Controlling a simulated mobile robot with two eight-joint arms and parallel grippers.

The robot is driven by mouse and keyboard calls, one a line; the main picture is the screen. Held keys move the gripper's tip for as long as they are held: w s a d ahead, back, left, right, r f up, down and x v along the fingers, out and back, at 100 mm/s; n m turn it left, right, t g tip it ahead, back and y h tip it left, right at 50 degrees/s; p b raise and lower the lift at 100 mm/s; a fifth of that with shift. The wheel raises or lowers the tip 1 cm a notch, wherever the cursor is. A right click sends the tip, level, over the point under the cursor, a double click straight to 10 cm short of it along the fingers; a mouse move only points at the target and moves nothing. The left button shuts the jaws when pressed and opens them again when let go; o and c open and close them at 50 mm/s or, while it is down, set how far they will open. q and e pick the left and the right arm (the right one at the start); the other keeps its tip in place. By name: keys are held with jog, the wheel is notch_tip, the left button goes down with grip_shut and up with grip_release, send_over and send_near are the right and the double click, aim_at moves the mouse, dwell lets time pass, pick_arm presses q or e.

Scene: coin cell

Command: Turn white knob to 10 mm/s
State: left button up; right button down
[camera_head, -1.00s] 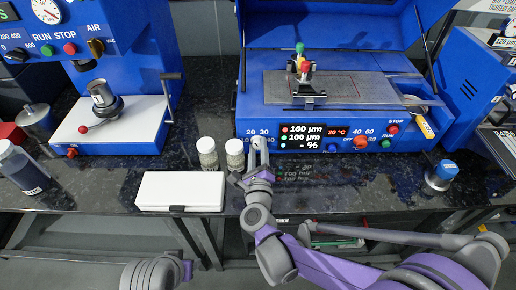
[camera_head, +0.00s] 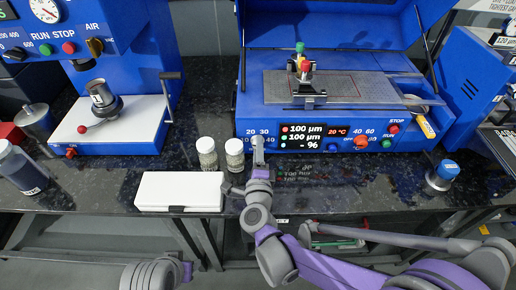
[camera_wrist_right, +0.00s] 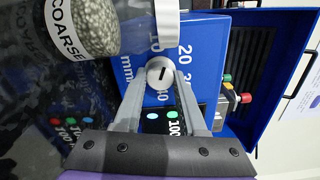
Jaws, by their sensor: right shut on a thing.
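The white knob (camera_wrist_right: 160,73) sits on the blue front panel of the coating machine, and the right wrist view shows it between my right gripper's fingers. A short dark mark shows on its face; I cannot tell exactly which number it points at. The numbers 10, 20, 30 and 40 and part of "mm/s" stand around it. My right gripper (camera_head: 258,142) is shut on the knob, at the lower left of the panel, and hides it in the head view. My left gripper is not in view.
Two capped jars (camera_head: 207,154) and a white box (camera_head: 180,191) stand close to the left of my right gripper. The display (camera_head: 302,137) and an orange-red knob (camera_head: 361,142) are to the right.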

jog(key=shift+n, duration=2.2)
jog(key=c, duration=0.8)
grip_release()
jog(key=shift+o, duration=0.2)
jog(key=shift+s, duration=0.1)
jog(key=s, duration=1)
jog(key=shift+s, duration=0.35)
